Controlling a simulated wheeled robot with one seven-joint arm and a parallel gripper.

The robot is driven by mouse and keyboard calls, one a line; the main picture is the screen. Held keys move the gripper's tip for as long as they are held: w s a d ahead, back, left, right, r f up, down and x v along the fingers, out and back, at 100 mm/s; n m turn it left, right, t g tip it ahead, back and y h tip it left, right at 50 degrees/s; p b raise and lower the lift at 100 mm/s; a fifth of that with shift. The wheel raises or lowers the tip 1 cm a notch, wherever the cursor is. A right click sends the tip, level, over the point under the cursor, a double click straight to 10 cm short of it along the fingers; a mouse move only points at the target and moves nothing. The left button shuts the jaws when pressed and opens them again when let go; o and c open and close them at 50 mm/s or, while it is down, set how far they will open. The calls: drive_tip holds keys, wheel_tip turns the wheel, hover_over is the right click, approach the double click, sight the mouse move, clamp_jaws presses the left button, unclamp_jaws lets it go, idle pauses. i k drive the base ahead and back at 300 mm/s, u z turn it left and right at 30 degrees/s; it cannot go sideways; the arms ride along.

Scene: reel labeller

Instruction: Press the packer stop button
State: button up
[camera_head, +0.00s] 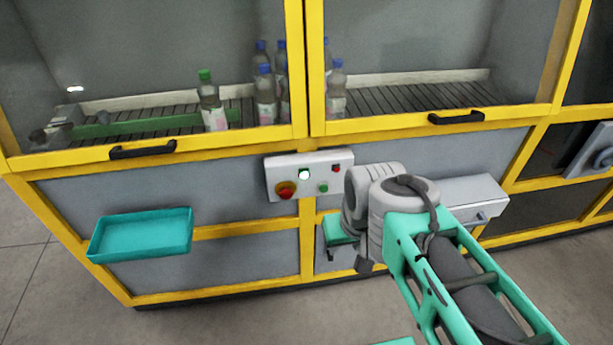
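A light grey control box (275,168) is fixed to the front of the yellow-framed machine, below the windows. It carries a large red mushroom button (286,190) on a yellow base at lower left. A lit white button (304,174), a green button (323,188) and a small red button (336,168) are beside it. Any labels are too small to read. My grey wrist is just right of the box, nearer the camera. A teal and dark part of what seems to be my gripper (338,232) shows below the box's right end; its fingers are mostly hidden.
A teal tray (140,236) sticks out from the machine front at left. A grey box (474,198) is behind my arm at right. Black handles (142,150) (456,117) project from the window frames. Bottles (212,105) stand on the conveyor inside. The floor at lower left is clear.

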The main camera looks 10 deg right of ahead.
sight(286, 193)
drive_tip(key=u, duration=0.55)
drive_tip(key=k, duration=0.65)
drive_tip(key=u, duration=1.1)
drive_tip(key=i, duration=0.95)
drive_tip(key=z, duration=0.55)
drive_tip(key=i, duration=0.5)
drive_tip(key=z, duration=0.55)
